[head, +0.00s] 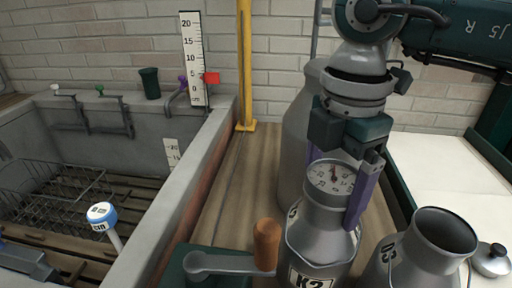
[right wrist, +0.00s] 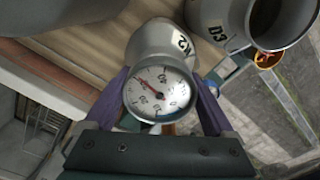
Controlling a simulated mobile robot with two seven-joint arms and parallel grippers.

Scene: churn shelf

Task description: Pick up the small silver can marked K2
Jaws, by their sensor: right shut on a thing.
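The small silver can marked K2 (head: 315,245) is upright at the front of the wooden shelf in the head view, its lower part cut off by the frame. A round white dial with a red needle (head: 331,177) faces up on its top. My right gripper (head: 338,195) comes down from above, its purple fingers on either side of the can's neck, shut on it. The right wrist view shows the dial (right wrist: 160,93) between the fingers and the K2 label beyond. I cannot tell whether the base touches the shelf. My left gripper is not in view.
An open can marked D3 (head: 425,250) stands close on the right, and a large grey can (head: 296,130) stands behind. A wooden-handled crank (head: 267,245) is close on the left. A stone sink (head: 185,160) with a wire rack lies further left.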

